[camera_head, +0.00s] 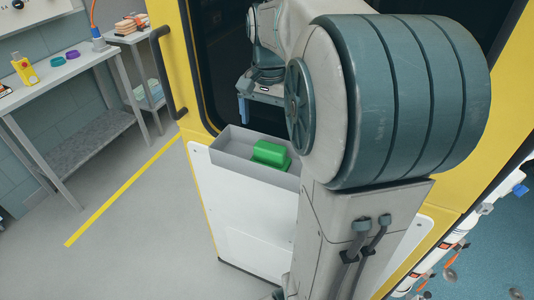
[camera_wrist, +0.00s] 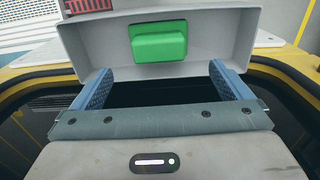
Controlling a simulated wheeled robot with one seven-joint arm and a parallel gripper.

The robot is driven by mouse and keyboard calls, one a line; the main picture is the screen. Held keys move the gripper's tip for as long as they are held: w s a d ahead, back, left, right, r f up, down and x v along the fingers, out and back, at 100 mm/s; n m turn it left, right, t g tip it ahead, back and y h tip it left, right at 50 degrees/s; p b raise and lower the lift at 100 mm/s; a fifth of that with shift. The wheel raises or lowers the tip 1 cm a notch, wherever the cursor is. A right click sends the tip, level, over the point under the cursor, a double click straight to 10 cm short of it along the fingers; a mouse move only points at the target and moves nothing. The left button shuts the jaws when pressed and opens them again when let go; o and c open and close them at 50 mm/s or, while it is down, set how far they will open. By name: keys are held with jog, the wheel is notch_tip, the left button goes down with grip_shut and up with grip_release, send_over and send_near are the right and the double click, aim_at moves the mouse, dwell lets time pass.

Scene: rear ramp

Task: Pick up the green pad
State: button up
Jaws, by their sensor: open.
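The green pad (camera_head: 270,154) is a bright green block lying in a shallow grey tray (camera_head: 230,142) in the head view. In the wrist view the pad (camera_wrist: 158,42) is in the tray (camera_wrist: 90,38), beyond my fingertips and near the middle. My gripper (camera_wrist: 157,80) is open with its two blue fingers apart and nothing between them. In the head view my gripper (camera_head: 258,111) hangs above and behind the tray, apart from the pad. My arm hides the tray's right end in the head view.
The tray sits on a white panel (camera_head: 240,195) in a yellow frame (camera_head: 180,70) with dark glass. A grey workbench (camera_head: 60,72) with small items stands at the left. A smaller shelf stand (camera_head: 140,38) is beside it. The floor (camera_head: 130,220) at lower left is clear.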

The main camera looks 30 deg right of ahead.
aim_at(270, 147)
notch_tip(270, 147, down, 10)
jog(key=shift+d+f+p, duration=0.1)
jog(key=shift+d+p, duration=0.05)
jog(key=shift+p, duration=0.6)
jog(key=c, duration=1.1)
